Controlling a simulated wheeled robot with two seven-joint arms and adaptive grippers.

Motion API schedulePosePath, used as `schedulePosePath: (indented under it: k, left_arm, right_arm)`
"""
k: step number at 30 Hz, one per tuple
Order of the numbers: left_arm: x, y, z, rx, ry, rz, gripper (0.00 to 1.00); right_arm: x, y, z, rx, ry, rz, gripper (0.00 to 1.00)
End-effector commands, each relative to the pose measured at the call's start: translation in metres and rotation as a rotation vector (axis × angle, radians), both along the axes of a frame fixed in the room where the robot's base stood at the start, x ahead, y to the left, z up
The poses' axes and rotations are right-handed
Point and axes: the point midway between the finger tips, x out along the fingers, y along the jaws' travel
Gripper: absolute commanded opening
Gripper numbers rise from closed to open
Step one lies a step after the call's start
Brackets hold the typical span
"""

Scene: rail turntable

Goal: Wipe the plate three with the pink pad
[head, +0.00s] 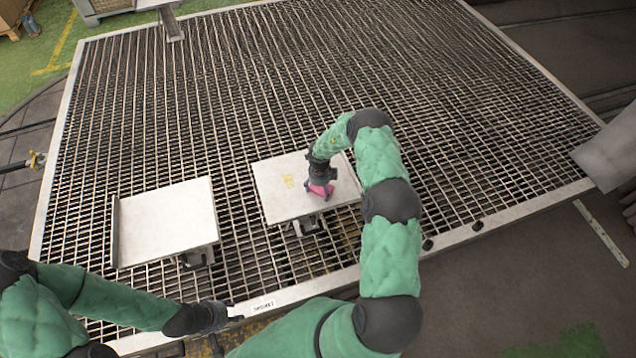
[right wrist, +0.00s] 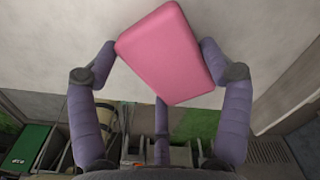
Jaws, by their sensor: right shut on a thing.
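The pink pad (head: 320,191) is at the tip of my right gripper (head: 319,181), over the right part of a pale square plate (head: 275,205). I cannot tell whether the pad touches the plate. A small yellow mark (head: 289,180) shows on that plate, left of the pad. In the right wrist view the pad (right wrist: 168,52) sits tilted between the purple fingers of my right gripper (right wrist: 160,65), which is shut on it. No plate number is readable. My left gripper (head: 222,314) is low at the front edge of the grating, and its fingers are too small and dark to judge.
A second pale plate (head: 165,222) with a raised left edge stands to the left. Both plates stand on supports above the metal grating (head: 240,100). A grey box-like part (head: 608,150) juts in at the right. The grating behind the plates is mostly clear.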

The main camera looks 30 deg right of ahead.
Motion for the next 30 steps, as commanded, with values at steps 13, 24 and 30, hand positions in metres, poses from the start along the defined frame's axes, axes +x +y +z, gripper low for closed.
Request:
schedulePosePath:
  k: [13, 24, 30]
  left_arm:
    - [0.000, 0.000, 0.013, 0.000, 0.000, 0.000, 0.40]
    - [0.000, 0.000, 0.023, 0.000, 0.000, 0.000, 0.40]
    - [0.000, 0.000, 0.023, 0.000, 0.000, 0.000, 0.40]
  right_arm:
    - [-0.020, 0.006, 0.001, 0.000, 0.002, 0.001, 0.52]
    - [-0.045, 0.012, -0.002, 0.001, 0.003, 0.001, 0.52]
    - [-0.047, 0.013, -0.004, 0.001, 0.004, 0.000, 0.52]
